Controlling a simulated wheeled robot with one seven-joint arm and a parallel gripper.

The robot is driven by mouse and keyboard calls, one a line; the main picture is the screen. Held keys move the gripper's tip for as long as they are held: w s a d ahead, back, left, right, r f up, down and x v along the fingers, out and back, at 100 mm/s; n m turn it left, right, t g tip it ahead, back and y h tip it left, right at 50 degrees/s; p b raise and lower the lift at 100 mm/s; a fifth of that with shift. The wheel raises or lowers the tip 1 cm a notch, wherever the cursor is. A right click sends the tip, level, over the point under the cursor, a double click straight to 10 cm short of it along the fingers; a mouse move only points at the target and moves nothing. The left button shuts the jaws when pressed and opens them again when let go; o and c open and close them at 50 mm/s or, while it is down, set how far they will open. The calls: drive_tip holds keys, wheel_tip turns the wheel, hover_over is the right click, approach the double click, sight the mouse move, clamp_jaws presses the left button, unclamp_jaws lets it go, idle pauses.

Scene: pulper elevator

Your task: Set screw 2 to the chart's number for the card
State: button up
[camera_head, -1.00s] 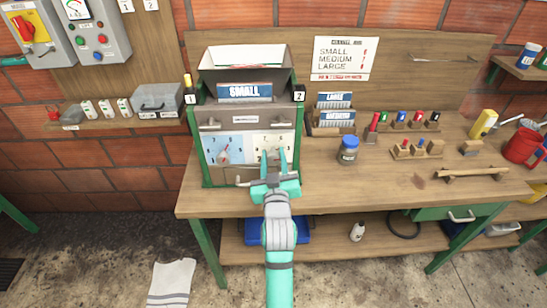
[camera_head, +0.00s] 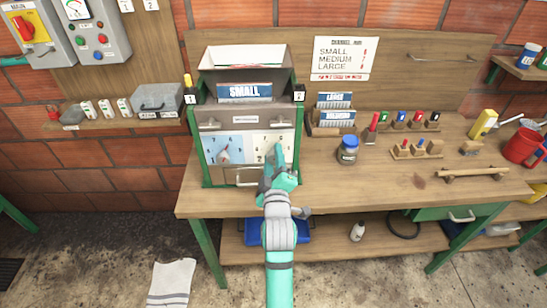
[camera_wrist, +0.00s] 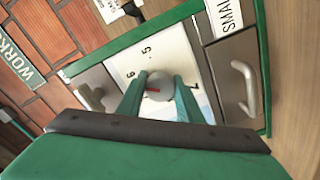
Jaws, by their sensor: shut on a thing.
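The green machine (camera_head: 203,145) stands on the bench with a blue SMALL card (camera_head: 244,92) on its front. Screw 2 is the right-hand knob, hidden by my gripper (camera_head: 275,158) in the head view. In the wrist view, my gripper (camera_wrist: 158,97) is shut on screw 2 (camera_wrist: 158,80), a round grey knob with a red mark, fingers on either side. Numbers 5, 6 and 7 show around it. The chart (camera_head: 343,58) on the back board lists SMALL, MEDIUM and LARGE; its red numbers are too small to read.
LARGE and MEDIUM cards (camera_head: 336,119) stand in a rack right of the machine. A blue-lidded jar (camera_head: 348,150) and several coloured pieces stand further right. A handle (camera_head: 246,176) lies low on the machine front. The bench's front strip is mostly clear.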

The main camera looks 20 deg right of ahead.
drive_tip(key=shift+n, duration=0.4)
drive_tip(key=o, duration=1)
drive_tip(key=shift+o, duration=0.2)
drive_tip(key=shift+s, duration=0.1)
drive_tip(key=v, duration=1)
drive_tip(key=shift+s+a, duration=0.15)
drive_tip(key=shift+s, duration=0.2)
